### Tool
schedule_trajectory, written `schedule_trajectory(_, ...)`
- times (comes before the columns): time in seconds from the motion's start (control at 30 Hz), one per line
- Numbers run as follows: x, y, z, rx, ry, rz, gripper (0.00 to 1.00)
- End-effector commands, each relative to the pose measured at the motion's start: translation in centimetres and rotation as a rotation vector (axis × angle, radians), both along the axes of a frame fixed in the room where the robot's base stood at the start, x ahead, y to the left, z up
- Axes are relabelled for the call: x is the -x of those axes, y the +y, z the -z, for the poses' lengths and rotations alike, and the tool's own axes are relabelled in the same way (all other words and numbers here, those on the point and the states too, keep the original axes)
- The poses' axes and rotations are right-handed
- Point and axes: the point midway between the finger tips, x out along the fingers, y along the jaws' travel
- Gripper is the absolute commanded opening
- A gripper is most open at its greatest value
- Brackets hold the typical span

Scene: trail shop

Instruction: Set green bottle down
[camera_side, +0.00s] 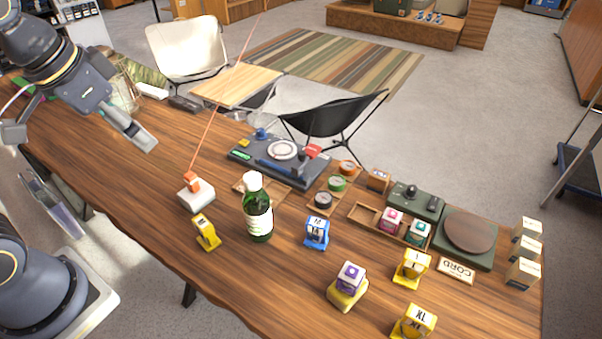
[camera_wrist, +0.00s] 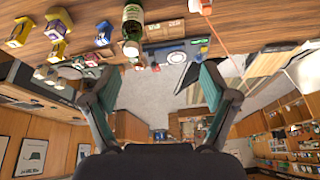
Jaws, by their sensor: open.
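The green bottle (camera_side: 258,215) has a white cap and a pale label. It stands upright on the wooden table (camera_side: 150,200), near the middle of the side view. In the wrist view the bottle (camera_wrist: 132,22) shows upside down at the top, beyond the fingers. My gripper (camera_side: 143,138) is up at the left of the side view, well apart from the bottle. In the wrist view my gripper (camera_wrist: 160,85) has its two fingers spread wide with nothing between them.
A white base with an orange block (camera_side: 195,195) and thin rod stands left of the bottle. A yellow holder (camera_side: 206,232) and a blue one (camera_side: 316,233) flank it. A dark tray (camera_side: 278,163) lies behind. The table's left part has bare wood.

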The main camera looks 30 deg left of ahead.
Motion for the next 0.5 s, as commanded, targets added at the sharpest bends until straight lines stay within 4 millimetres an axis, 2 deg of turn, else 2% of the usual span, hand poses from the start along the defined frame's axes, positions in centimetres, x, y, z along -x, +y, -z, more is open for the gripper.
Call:
schedule_trajectory(0.03,1.2,0.4,0.0,0.016,-0.035,-0.043,0.85)
schedule_trajectory(0.1,2.3,0.8,0.1,0.033,-0.064,-0.088,0.85)
schedule_trajectory(0.2,3.2,1.0,0.3,0.048,-0.087,-0.123,0.82)
schedule_trajectory(0.5,3.4,1.0,0.4,0.051,-0.091,-0.132,0.82)
